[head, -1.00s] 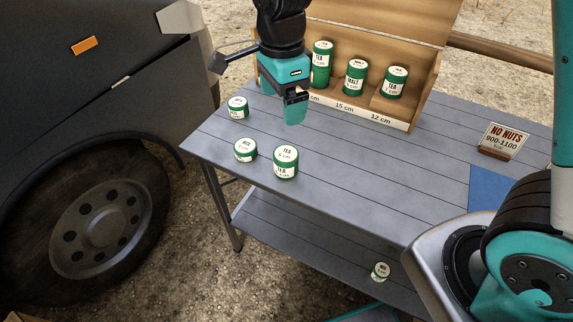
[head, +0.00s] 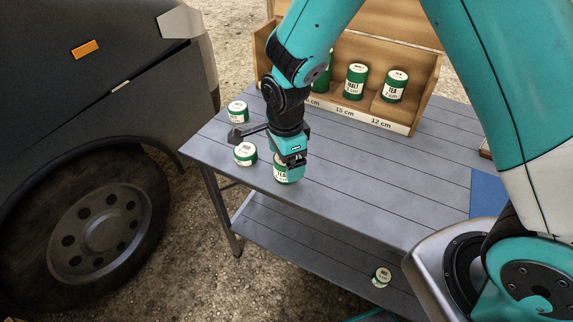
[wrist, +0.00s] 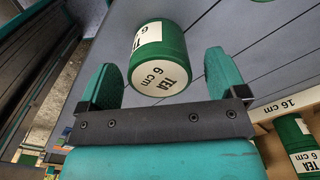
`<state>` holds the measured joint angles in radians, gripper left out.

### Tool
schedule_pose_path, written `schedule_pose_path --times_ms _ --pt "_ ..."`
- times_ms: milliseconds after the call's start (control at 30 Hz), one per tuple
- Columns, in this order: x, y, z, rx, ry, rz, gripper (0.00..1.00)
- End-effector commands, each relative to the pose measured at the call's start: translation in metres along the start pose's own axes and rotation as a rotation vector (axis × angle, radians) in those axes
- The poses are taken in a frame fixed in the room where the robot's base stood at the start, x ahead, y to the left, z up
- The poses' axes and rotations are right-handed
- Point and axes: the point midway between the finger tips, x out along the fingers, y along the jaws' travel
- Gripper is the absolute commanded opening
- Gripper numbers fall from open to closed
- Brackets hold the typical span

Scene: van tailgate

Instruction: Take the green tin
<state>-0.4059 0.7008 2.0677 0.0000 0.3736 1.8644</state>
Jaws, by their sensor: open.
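A green tin with a white label (head: 281,176) reading TEA stands near the table's left front edge. My gripper (head: 293,170) is over it in the head view and hides much of it. In the wrist view the tin, marked TEA 6 cm (wrist: 160,78), shows between the two spread teal fingers of my gripper (wrist: 163,72), with a gap to each finger. My gripper is open and holds nothing. Two shorter green tins stand nearby, one with a white lid (head: 245,154) just left and one farther back (head: 238,111).
A wooden rack (head: 433,85) at the back holds green tins, including SALT (head: 355,82) and TEA (head: 394,87); my arm partly hides another. A small tin (head: 381,277) is on the lower shelf. A van (head: 110,120) stands left. The grey tabletop (head: 390,165) is clear at centre.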

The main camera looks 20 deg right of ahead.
Motion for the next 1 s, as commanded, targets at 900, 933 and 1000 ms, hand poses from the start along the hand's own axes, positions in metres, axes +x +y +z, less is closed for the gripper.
schedule_pose_path --times_ms 900,933,1000 --pt "0.025 0.0 -0.001 -0.001 0.0 -0.001 0.35" --pt "0.025 0.0 -0.001 -0.001 0.0 -0.001 0.35" --pt "0.023 0.0 -0.001 -0.001 0.0 -0.001 0.35"
